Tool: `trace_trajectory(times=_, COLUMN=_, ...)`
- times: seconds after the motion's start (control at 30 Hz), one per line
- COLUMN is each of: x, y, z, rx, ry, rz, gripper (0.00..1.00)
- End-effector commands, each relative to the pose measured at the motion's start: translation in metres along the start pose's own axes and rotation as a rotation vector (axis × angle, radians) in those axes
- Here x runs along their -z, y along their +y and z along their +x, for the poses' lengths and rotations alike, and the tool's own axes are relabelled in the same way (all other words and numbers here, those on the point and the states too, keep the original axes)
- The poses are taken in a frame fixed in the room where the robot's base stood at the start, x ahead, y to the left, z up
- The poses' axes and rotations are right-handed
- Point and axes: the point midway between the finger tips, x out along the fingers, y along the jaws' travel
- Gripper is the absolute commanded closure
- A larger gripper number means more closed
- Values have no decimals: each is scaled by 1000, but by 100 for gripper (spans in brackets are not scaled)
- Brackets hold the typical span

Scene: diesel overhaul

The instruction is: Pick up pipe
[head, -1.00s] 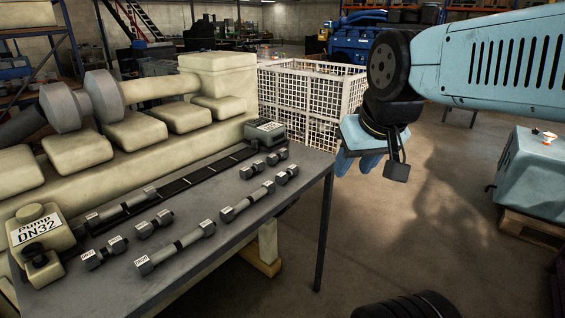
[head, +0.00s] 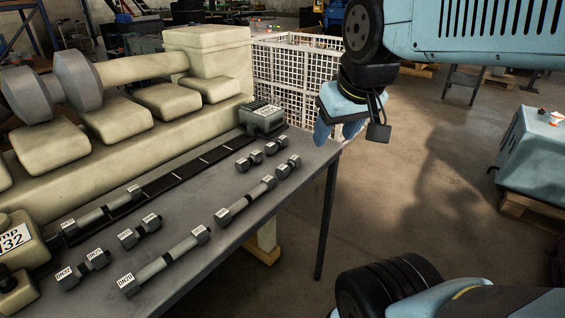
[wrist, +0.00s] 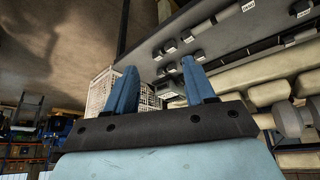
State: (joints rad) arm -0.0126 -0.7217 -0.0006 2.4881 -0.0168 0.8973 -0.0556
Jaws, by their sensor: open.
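Several grey pipe pieces with hex ends and white labels lie on the dark workbench (head: 205,262). A long pipe (head: 165,262) marked DN20 lies near the front edge, and another long pipe (head: 245,201) lies further right. A third long pipe (head: 102,214) lies at the black strip. Short pieces (head: 139,231) lie between them, with more short ones (head: 263,156) at the far end. My gripper (head: 338,130) is open and empty, beyond the bench's right edge and apart from every pipe. In the wrist view, its two blue fingers (wrist: 159,92) stand apart with nothing between them.
A large cream engine block (head: 150,150) runs behind the bench. A labelled grey box (head: 262,117) stands at the strip's far end. A white mesh crate (head: 293,75) stands behind the bench. Open floor lies to the right, with a light-blue machine on a pallet (head: 535,150).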

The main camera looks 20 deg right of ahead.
Motion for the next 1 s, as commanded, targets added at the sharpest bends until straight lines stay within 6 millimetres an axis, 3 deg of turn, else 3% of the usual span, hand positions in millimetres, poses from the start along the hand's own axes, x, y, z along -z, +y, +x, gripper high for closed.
trace_trajectory(times=0.17, x=26, y=0, z=21, rx=-18, ry=-63, rz=-289, gripper=46)
trace_trajectory(times=0.47, x=80, y=-1, z=77, rx=-21, ry=-195, rz=-951, gripper=46)
trace_trajectory(times=0.8, x=130, y=-21, z=157, rx=41, ry=-353, rz=-1710, gripper=46)
trace_trajectory(times=1.0, x=146, y=-34, z=194, rx=90, ry=-422, rz=-2041, gripper=46)
